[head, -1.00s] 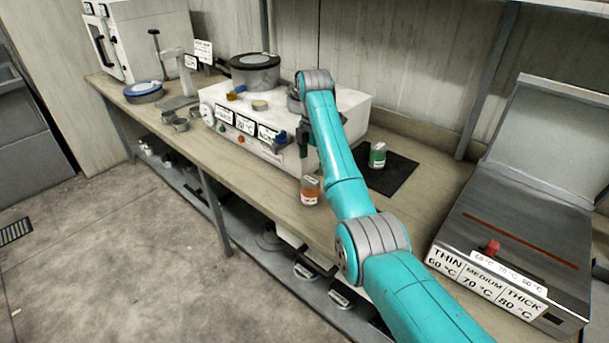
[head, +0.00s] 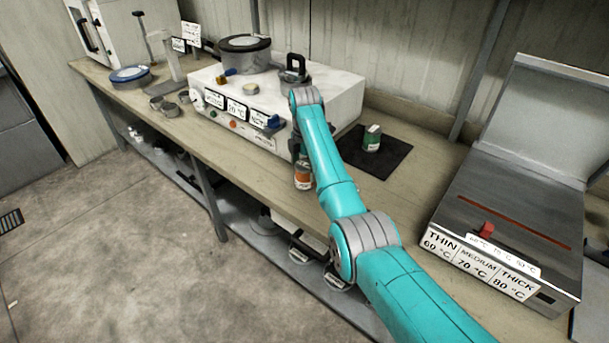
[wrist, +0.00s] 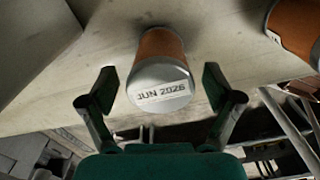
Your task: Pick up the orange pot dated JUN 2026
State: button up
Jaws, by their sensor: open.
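In the wrist view the orange pot dated JUN 2026 (wrist: 160,66) stands on the bench. Its pale lid, with the white date label, faces the camera. My gripper (wrist: 158,88) is open, with one dark finger on each side of the lid and visible gaps between. A second orange pot (wrist: 295,30) stands at the upper right, partly cut off, its date not readable. In the head view one orange pot (head: 303,176) shows near the bench's front edge, just below the end of my arm; its date is too small to read. My fingers there are mostly hidden.
A white bath unit (head: 330,102) with labels and knobs stands just behind. A green pot (head: 372,138) sits on a black mat (head: 391,160) to the right. A metal hot plate unit (head: 515,225) labelled THIN, MEDIUM, THICK is at the far right.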

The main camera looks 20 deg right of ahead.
jog(key=shift+f, duration=0.7)
jog(key=c, duration=1.4)
